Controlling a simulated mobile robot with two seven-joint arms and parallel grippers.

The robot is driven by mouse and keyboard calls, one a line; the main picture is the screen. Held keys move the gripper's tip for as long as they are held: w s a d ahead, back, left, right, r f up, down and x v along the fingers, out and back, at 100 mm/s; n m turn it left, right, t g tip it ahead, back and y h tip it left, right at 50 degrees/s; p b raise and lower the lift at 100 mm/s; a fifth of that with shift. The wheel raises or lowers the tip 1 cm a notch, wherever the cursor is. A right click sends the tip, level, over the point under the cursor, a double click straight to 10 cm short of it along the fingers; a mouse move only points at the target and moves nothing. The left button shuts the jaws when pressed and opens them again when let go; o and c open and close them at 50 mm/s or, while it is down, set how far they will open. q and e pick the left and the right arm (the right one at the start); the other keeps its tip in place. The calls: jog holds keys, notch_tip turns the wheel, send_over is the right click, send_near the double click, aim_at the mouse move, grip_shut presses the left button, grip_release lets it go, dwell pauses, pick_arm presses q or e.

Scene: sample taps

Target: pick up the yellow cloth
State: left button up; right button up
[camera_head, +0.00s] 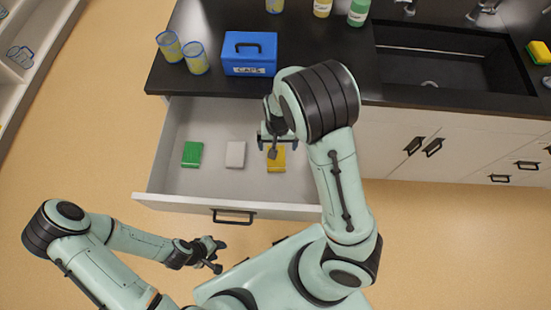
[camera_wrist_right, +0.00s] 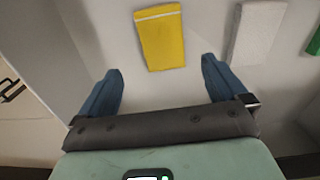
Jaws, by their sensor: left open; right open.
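The yellow cloth (camera_head: 276,164) lies folded on the floor of an open drawer (camera_head: 210,179), the rightmost of three folded cloths. In the head view my right gripper (camera_head: 278,145) is over it and partly covers it. In the right wrist view the yellow cloth (camera_wrist_right: 160,37) shows whole, beyond and between the fingertips of the open, empty right gripper (camera_wrist_right: 163,75). No finger appears to touch it. My left gripper (camera_head: 217,254) is open and empty, outside the drawer at its front left.
A white cloth (camera_head: 235,154) and a green cloth (camera_head: 192,154) lie to the left in the drawer. On the black counter (camera_head: 330,30) above stand a blue box (camera_head: 249,53), yellow-blue cups (camera_head: 195,58) and bottles (camera_head: 358,12). The drawer walls border the cloths; its front left is bare.

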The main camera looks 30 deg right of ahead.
jog(key=f, duration=0.5)
jog(key=f+b, duration=0.1)
jog(key=f, duration=0.1)
jog(key=shift+w+a+f, duration=0.1)
jog(key=shift+w+f, duration=0.15)
jog(key=shift+w, duration=0.05)
jog(key=shift+c, duration=0.3)
jog(key=c, duration=1.1)
